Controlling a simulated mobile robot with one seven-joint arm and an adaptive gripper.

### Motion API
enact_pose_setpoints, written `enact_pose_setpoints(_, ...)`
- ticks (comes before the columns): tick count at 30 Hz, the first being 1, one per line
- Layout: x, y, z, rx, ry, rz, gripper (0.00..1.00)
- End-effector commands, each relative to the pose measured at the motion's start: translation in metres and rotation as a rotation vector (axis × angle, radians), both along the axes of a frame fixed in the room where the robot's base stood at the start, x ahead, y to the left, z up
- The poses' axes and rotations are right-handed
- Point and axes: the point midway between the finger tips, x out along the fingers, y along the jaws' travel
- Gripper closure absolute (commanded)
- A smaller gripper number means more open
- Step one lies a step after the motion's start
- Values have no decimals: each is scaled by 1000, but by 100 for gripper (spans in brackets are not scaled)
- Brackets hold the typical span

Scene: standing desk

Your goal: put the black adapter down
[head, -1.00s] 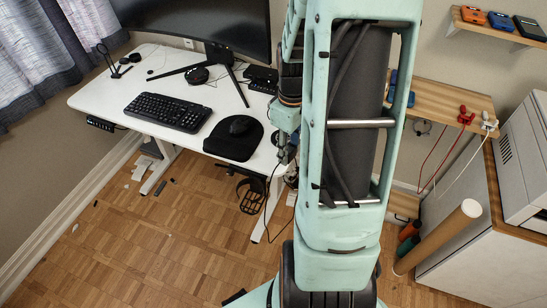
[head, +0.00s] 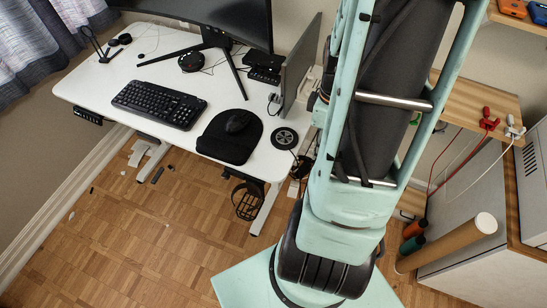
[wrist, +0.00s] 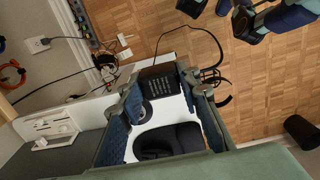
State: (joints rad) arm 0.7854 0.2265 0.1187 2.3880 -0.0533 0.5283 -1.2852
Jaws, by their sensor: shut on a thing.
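The black adapter (wrist: 158,83), a dark block with pale print, sits between the fingertips of my gripper (wrist: 160,86) in the wrist view. The blue-padded fingers are shut on it, one on each side. A thin black cable arches up near it. The adapter appears over the edge of the white desk (wrist: 116,101); its height above it is hard to tell. The white desk also shows in the head view (head: 104,85). There, my arm hides my gripper and the adapter.
A black disc (head: 285,138) lies near the desk's right edge, beside the mouse pad (head: 224,149) with its mouse. A grey upright panel (head: 300,65), monitor legs and small black boxes (head: 266,66) stand behind. A keyboard (head: 159,105) lies left. The front-left desktop is bare.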

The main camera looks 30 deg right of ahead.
Motion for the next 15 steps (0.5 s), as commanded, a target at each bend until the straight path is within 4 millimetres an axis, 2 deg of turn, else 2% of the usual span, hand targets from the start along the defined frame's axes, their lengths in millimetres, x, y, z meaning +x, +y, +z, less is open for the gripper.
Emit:
enact_pose_setpoints(11,58,53,-35,3,3,9,100)
enact_pose_setpoints(15,75,69,-58,4,5,7,100)
